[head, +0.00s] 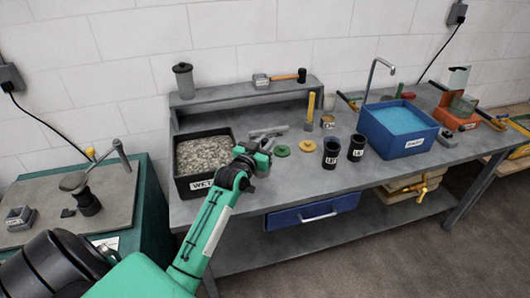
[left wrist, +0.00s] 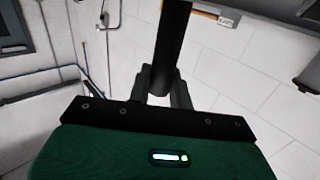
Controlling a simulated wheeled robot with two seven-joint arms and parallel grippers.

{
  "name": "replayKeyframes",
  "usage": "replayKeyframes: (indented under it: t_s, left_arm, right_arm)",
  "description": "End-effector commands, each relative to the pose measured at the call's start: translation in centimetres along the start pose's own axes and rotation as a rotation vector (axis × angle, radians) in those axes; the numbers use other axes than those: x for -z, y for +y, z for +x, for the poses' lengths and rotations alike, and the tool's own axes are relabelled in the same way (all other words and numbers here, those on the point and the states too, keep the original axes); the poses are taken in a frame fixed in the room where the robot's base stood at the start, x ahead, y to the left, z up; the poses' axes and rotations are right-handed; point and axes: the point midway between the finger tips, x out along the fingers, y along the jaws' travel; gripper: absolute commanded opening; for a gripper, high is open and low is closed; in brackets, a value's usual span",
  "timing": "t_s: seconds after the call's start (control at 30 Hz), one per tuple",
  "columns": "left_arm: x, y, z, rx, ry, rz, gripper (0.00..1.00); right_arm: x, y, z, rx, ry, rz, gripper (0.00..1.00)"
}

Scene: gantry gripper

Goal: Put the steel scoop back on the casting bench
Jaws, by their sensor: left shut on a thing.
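My left gripper (head: 264,157) is over the casting bench (head: 330,182), just right of the dark tray of grey grit. It is shut on a dark bar-like part (left wrist: 172,45), which I take to be the steel scoop's handle. In the left wrist view this part rises from between the fingers (left wrist: 165,95) and runs out of the top of the picture. The scoop's bowl cannot be made out. A grey metal piece (head: 268,131) shows on the bench behind the gripper; I cannot tell what it is. My right gripper is not in view.
The grit tray (head: 180,166) stands left of the gripper. Green (head: 281,150) and yellow (head: 307,146) discs and two black cups (head: 332,152) lie to its right. A blue water tub (head: 398,128) stands farther right. A raised shelf (head: 245,91) holds a hammer (head: 288,77). The front middle is bare.

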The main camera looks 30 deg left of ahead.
Motion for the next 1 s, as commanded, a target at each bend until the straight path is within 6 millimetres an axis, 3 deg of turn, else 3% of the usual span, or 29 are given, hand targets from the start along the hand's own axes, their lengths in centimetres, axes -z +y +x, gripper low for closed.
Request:
replayKeyframes:
  t_s: [0.37,0.73,0.77,0.87,1.0]
  left_arm:
    - [-4.4,0.0,0.0,0.000,-0.001,0.001,0.02]
    - [-4.9,0.0,0.0,0.000,0.001,0.001,0.02]
    - [-5.0,0.0,0.0,0.000,0.000,0.001,0.23]
    - [-4.9,0.0,0.0,0.000,0.000,0.001,0.42]
    - [-4.9,0.0,0.0,0.000,0.000,0.000,0.42]
  right_arm:
    - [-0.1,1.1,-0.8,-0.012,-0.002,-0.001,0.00]
    - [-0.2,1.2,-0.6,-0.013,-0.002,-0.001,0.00]
    - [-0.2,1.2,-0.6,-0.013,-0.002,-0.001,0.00]
    - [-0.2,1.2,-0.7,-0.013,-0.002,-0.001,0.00]
    - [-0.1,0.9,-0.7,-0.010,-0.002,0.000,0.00]
